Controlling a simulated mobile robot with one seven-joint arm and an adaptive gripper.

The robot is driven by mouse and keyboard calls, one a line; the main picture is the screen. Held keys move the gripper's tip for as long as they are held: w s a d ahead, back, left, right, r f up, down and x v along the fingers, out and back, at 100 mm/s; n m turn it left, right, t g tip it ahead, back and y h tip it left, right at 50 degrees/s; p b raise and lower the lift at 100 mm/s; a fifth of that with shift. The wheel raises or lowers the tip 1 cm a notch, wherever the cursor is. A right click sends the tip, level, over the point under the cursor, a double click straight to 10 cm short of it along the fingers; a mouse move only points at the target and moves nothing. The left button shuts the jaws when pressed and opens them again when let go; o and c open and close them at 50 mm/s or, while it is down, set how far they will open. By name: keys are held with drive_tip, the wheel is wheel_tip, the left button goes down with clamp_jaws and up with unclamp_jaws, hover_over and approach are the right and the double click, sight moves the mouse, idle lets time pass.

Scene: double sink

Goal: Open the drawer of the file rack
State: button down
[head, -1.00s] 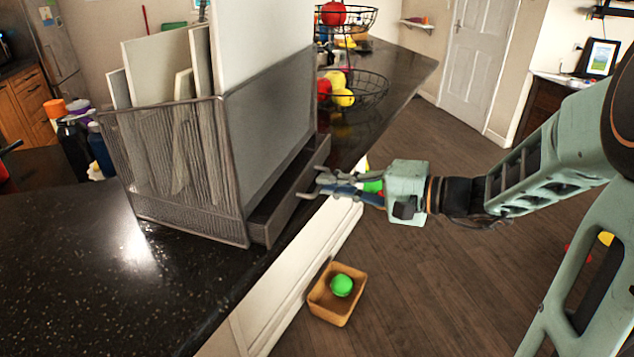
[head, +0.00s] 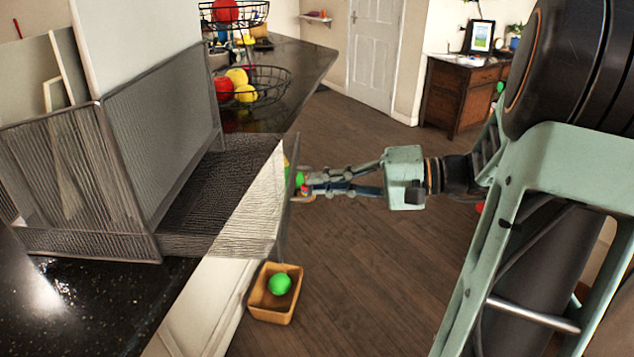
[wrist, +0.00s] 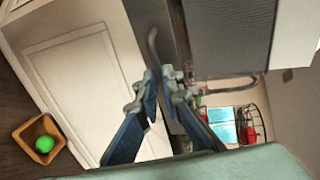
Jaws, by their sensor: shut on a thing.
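The drawer's thin front panel (head: 282,225) stands over the floor. My gripper (head: 304,185) is at the outer side of that panel, shut on the drawer's handle. In the wrist view, the curved metal handle (wrist: 153,45) runs to the fingertips (wrist: 165,85). The exact contact is partly hidden by the fingers.
A wooden box (head: 275,305) with a green ball (head: 279,284) sits below the drawer. A wire fruit basket (head: 265,85) stands farther back on the counter. A wooden cabinet (head: 455,95) is at the back right. The floor right of the counter is largely open.

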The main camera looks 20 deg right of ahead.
drive_tip(key=c, duration=2.1)
unclamp_jaws()
drive_tip(key=v, duration=1.2)
drive_tip(key=shift+w, duration=0.15)
